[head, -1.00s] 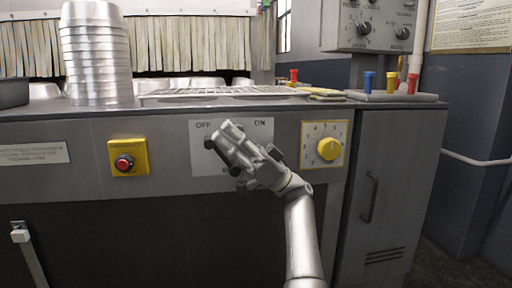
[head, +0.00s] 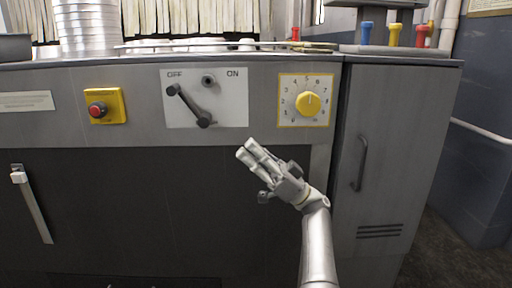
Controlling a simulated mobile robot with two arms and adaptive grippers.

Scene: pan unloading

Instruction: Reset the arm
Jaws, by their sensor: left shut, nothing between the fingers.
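My left gripper (head: 247,149) is shut and empty. It is below and to the right of the white switch panel (head: 235,112), apart from it, in front of the dark machine front. The black lever (head: 189,105) on the panel is in full view, its upper end by the OFF label. My right gripper is not in view.
A red button on a yellow box (head: 104,106) is left of the panel, and a yellow dial (head: 308,103) is right of it. A grey cabinet door (head: 390,170) with a handle is at right. Stacked round metal pans (head: 87,27) stand on top at left.

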